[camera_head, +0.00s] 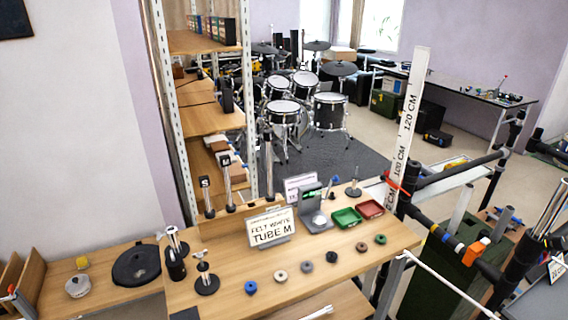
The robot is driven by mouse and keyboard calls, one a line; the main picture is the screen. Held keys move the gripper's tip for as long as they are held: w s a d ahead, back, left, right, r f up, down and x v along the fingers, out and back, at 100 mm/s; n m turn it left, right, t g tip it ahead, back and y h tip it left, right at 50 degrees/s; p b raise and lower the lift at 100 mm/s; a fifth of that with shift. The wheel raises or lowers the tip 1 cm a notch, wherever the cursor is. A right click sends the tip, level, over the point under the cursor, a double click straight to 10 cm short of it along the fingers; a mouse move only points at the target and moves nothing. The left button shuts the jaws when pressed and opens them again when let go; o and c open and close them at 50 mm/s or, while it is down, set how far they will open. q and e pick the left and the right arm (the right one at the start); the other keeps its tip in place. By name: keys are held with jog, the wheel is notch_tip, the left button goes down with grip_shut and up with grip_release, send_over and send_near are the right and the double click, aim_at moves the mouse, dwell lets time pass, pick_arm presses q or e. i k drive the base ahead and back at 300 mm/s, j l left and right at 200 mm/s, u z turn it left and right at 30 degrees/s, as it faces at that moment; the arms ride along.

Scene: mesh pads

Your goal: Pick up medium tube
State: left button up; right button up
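Three upright metallic tubes on dark bases stand along the back left edge of the wooden table. The shortest tube (208,200) carries a tag that seems to read S. The medium tube (228,187) stands just right of it, with a tag that seems to read M. The tallest tube (269,170) is further right; its tag is not readable. Neither of my grippers shows, and nothing touches the tubes.
The wooden table (220,262) also holds a row of small round pads, a green tray (346,218), a red tray (370,209) and a grey stand (315,212). Black-based stands (207,283) are at its left. A tall white ruler (409,130) rises at its right.

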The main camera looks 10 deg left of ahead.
aim_at(231, 207)
jog(key=k+l+u, duration=0.15)
jog(key=u, duration=0.6)
